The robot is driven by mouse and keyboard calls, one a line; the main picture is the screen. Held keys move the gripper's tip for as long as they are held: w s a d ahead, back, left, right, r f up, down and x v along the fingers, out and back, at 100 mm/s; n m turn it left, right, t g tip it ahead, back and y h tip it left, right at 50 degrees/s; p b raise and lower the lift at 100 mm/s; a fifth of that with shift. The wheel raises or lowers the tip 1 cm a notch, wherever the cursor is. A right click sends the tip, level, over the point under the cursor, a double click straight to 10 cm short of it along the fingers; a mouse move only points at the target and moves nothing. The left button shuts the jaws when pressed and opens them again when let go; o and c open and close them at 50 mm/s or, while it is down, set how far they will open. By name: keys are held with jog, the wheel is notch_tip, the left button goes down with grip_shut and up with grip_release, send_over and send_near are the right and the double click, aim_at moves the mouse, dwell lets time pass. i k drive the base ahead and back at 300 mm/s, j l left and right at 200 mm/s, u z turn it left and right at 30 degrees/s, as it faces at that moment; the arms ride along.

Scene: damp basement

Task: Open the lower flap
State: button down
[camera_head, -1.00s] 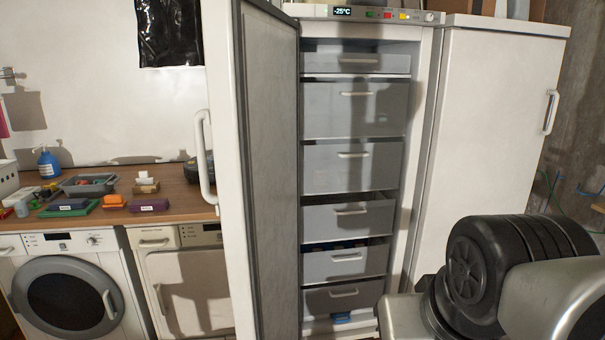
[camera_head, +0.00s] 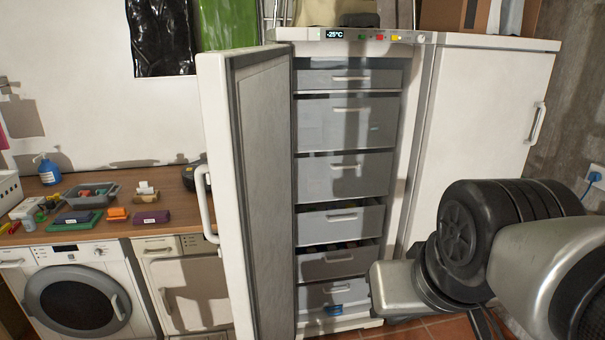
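The tall white freezer stands with its door (camera_head: 268,190) swung open to the left. Inside is a stack of grey drawer fronts with pale handles, among them a top front (camera_head: 349,78), a tall front (camera_head: 346,121) and a lower front (camera_head: 340,264). The lowest front (camera_head: 334,291) sits near the floor, with something blue showing under it. Which front is the lower flap I cannot tell. Gaps show above some lower fronts. My arm (camera_head: 470,240) reaches in at the lower right, in front of the neighbouring cabinet. My gripper is not in view.
A white cabinet (camera_head: 487,120) with a closed door stands right of the freezer. At left, a wooden worktop (camera_head: 182,206) holds a grey tray (camera_head: 92,193), a blue bottle (camera_head: 47,171) and small boxes. A washing machine (camera_head: 75,297) stands below. Red floor tiles show at the bottom.

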aim_at(357, 164)
jog(key=i+l+u, duration=0.1)
jog(key=i+l, duration=0.15)
jog(key=i+l+u, duration=0.1)
jog(key=l, duration=0.25)
jog(key=i+l+u, duration=0.1)
jog(key=i+l, duration=0.2)
jog(key=i+l+u, duration=0.1)
jog(key=l, duration=0.25)
jog(key=i+l+u, duration=0.1)
jog(key=i+l, duration=0.2)
jog(key=i+l+u, duration=0.1)
jog(key=l, duration=0.35)
jog(key=i+l+u, duration=0.1)
jog(key=i+l, duration=0.15)
jog(key=l, duration=0.15)
jog(key=i+l+u, duration=0.1)
jog(key=l, duration=0.3)
